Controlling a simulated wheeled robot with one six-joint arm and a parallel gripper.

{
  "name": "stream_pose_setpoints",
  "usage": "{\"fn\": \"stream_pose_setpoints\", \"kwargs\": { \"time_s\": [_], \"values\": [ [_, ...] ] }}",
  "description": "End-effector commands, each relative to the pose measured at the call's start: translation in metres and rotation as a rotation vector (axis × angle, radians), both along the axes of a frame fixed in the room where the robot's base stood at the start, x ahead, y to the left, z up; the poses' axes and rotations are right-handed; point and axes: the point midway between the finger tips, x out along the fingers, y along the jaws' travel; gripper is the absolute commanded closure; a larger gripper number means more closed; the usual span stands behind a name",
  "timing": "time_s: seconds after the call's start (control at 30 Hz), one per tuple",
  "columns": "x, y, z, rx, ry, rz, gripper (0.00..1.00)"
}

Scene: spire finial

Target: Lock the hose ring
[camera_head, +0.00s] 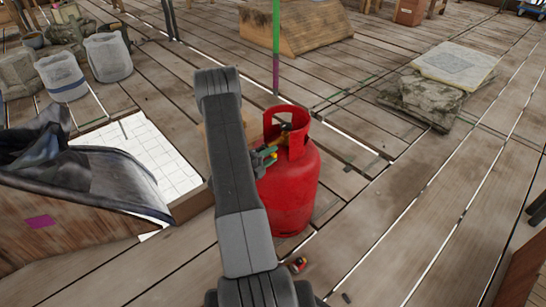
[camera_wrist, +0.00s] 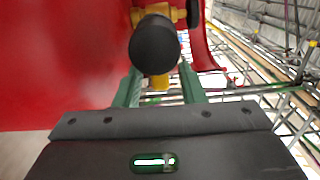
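The red gas cylinder (camera_head: 292,190) stands upright on the plank deck, and its red wall fills the left of the wrist view (camera_wrist: 55,65). A yellow brass valve fitting (camera_wrist: 158,82) shows there with a black round end (camera_wrist: 155,45) facing the camera. My gripper (camera_head: 270,155) is beside the cylinder's collar. In the wrist view its two green fingers (camera_wrist: 160,75) stand apart, one on each side of the black round end. I cannot tell whether they touch it. No hose ring can be told apart clearly. My arm hides part of the cylinder's left side.
A small red and dark item (camera_head: 298,265) lies on the deck in front of the cylinder. A green and purple pole (camera_head: 276,50) rises behind it. A dark cloth (camera_head: 75,165) drapes over a wooden box at left. Stacked slabs (camera_head: 455,66) lie at right. Deck between is mostly clear.

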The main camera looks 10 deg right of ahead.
Motion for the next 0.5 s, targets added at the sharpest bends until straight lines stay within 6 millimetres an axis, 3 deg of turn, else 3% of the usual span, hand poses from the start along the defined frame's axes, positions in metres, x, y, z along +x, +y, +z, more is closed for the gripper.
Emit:
{"fn": "stream_pose_setpoints", "kwargs": {
  "time_s": [0.43,0.5],
  "values": [
    [0.0070,-0.0101,0.0001,-0.001,0.002,0.000,0.64],
    [0.0069,-0.0100,0.0001,-0.001,0.001,0.000,0.73]
  ]
}}
